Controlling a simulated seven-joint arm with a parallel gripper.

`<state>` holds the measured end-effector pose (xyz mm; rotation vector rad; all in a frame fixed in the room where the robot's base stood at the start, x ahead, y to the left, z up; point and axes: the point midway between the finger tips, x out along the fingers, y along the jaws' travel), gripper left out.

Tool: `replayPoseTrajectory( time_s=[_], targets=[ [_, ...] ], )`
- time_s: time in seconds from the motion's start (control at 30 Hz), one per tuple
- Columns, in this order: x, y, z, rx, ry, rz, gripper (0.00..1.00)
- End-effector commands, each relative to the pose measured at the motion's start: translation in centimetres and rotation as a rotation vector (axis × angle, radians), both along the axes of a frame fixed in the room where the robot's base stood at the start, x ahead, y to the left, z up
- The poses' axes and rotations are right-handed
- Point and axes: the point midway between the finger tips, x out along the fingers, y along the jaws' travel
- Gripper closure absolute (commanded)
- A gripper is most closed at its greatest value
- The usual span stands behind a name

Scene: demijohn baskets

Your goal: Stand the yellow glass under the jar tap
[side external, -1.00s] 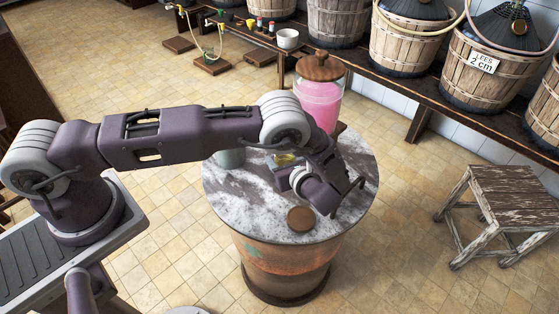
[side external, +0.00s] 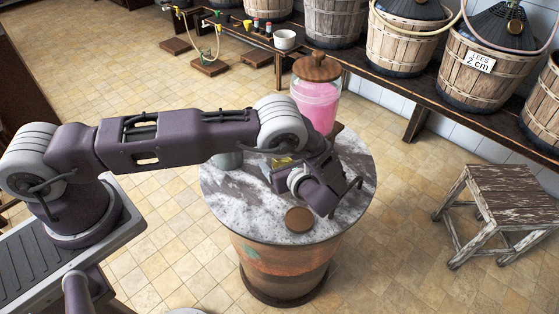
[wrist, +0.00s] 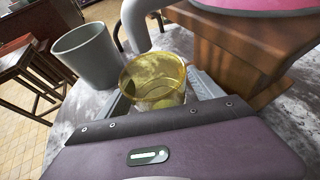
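The yellow glass (wrist: 153,82) stands upright on the round marble tabletop (side external: 240,200), mouth up, and looks empty. In the side view only a bit of it (side external: 282,162) shows behind my wrist. My gripper (wrist: 160,98) is low at the table with a finger on each side of the glass; whether they press on it is not clear. The jar (side external: 318,95) with pink liquid and a wooden lid stands on a wooden stand (wrist: 225,45) just beyond. A grey curved pipe (wrist: 139,22), perhaps the tap, shows behind the glass; its outlet cannot be made out.
A grey cup (wrist: 88,55) stands left of the glass in the wrist view, close to it. A round wooden coaster (side external: 299,220) lies near the table's front. A stool (side external: 500,205) stands on the floor at right. The tabletop's front and right are mostly clear.

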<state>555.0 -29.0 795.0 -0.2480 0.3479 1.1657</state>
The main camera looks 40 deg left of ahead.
Motion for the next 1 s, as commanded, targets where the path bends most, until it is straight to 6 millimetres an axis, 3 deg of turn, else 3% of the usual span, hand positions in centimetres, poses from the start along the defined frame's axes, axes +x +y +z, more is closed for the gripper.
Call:
replayPoseTrajectory(
  time_s=[0.27,0.6,1.0],
  targets=[
    [-0.1,-0.4,0.1,-0.001,0.0,-0.001,0.25],
    [-2.2,-5.6,2.5,-0.001,-0.001,-0.003,0.25],
    [-5.2,-6.1,2.8,0.001,0.001,-0.002,0.25]
  ],
)
